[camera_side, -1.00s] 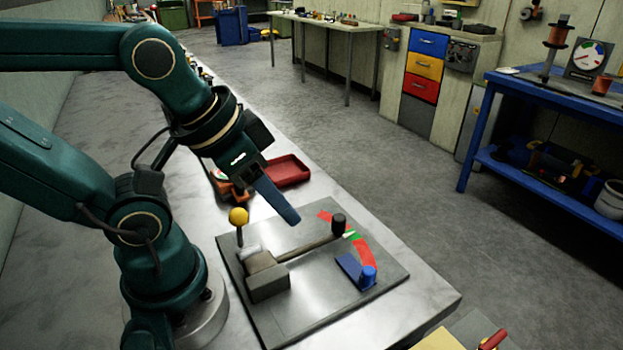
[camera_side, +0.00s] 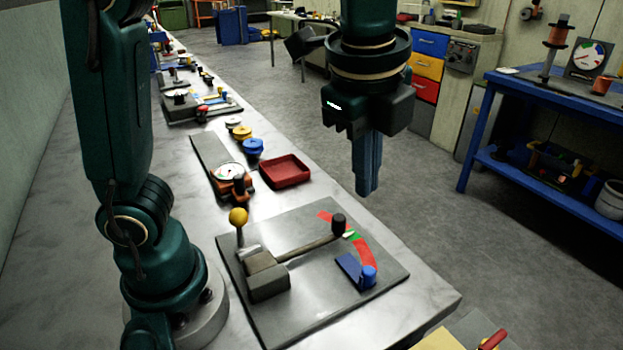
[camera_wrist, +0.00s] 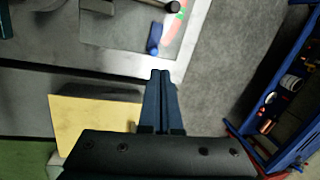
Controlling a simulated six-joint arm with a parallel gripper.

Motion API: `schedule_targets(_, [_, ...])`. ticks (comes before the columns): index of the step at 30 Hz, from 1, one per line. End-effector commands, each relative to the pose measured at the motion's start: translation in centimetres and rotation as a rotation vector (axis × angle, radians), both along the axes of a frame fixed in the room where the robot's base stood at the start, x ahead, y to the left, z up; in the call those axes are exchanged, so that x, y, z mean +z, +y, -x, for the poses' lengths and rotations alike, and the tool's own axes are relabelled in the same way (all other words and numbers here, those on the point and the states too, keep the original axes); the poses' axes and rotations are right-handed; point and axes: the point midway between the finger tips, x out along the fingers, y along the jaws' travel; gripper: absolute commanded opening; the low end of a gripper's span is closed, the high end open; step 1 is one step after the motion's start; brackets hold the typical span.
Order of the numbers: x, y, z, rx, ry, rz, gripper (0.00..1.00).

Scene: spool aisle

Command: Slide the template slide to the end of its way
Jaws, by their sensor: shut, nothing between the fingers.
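The blue slide with a round knob (camera_side: 366,274), which looks like the template slide, lies on a grey plate (camera_side: 310,312) near the plate's right front edge, by the lower end of a red and green arc (camera_side: 363,249). It also shows in the wrist view (camera_wrist: 155,38). My gripper (camera_side: 368,192) points down, shut and empty, high above the plate's far right side in the side view. In the wrist view its fingertips (camera_wrist: 163,73) are closed together, apart from the slide.
A yellow ball-topped handle (camera_side: 238,216) stands at the plate's left. A red tray (camera_side: 285,171) and a dial gauge (camera_side: 228,171) sit beyond the plate. A yellow block (camera_wrist: 95,125) shows in the wrist view. The blue shelf (camera_side: 515,165) stands across the aisle.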

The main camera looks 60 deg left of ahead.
Motion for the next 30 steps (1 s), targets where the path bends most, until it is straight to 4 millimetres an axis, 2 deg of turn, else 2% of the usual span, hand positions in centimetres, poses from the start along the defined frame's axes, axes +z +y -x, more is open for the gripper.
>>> schedule_targets(7, [-3.0,-4.9,-1.4,-0.256,0.107,-0.104,0.0])
schedule_targets(15, [-6.7,-8.6,-0.9,-0.379,0.18,-0.166,0.0])
schedule_targets(19, [-7.7,-9.2,-0.3,-0.406,0.206,-0.183,0.0])
schedule_targets(30, [-7.7,-9.3,-0.2,-0.411,0.205,-0.182,0.0])
